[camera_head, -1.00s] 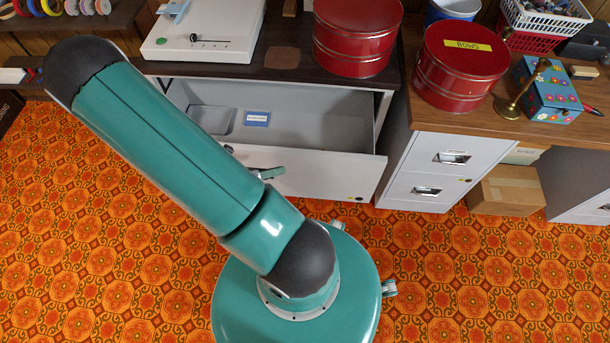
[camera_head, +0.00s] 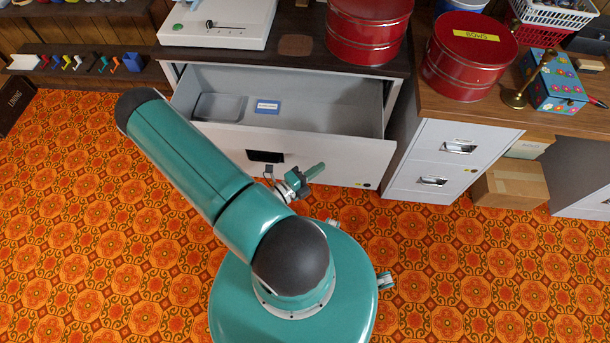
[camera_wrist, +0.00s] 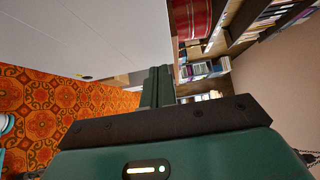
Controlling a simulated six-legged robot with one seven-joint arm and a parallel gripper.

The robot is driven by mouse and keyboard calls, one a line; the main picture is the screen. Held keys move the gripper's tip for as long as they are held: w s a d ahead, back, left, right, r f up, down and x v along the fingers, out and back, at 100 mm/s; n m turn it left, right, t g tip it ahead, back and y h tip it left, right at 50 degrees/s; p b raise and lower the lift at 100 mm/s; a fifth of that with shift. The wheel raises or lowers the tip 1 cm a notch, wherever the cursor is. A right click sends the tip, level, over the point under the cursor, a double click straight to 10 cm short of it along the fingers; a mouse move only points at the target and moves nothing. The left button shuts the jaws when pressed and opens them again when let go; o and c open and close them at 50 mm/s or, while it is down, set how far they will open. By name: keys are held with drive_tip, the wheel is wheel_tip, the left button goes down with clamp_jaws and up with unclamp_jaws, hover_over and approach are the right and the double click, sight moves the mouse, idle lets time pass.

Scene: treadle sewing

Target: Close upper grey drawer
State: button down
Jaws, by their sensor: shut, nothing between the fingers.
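The upper grey drawer (camera_head: 340,150) stands open under the dark counter in the head view. Its interior shows a shallow tray compartment (camera_head: 218,107) and a blue label (camera_head: 268,106). Its pale front has a dark recessed handle (camera_head: 265,156) left of middle. My gripper (camera_head: 316,171) is shut and empty, in front of the drawer front and right of the handle. Whether it touches the front I cannot tell. In the wrist view my shut fingers (camera_wrist: 157,88) point ahead beside a large pale surface (camera_wrist: 95,30), seemingly the drawer front.
Red tins (camera_head: 368,30) and a white machine (camera_head: 215,22) stand on the counter. A grey cabinet (camera_head: 440,160) with closed drawers is to the right, with a cardboard box (camera_head: 510,185) beside it. The orange patterned floor (camera_head: 80,220) is clear at left.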

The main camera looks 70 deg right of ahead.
sight(337, 145)
drive_tip(key=shift+s+d, duration=0.2)
drive_tip(key=shift+d, duration=1)
drive_tip(key=shift+s+d, duration=0.15)
drive_tip(key=shift+d, duration=1.05)
drive_tip(key=shift+s+d, duration=0.2)
drive_tip(key=shift+d, duration=1)
drive_tip(key=shift+d, duration=0.15)
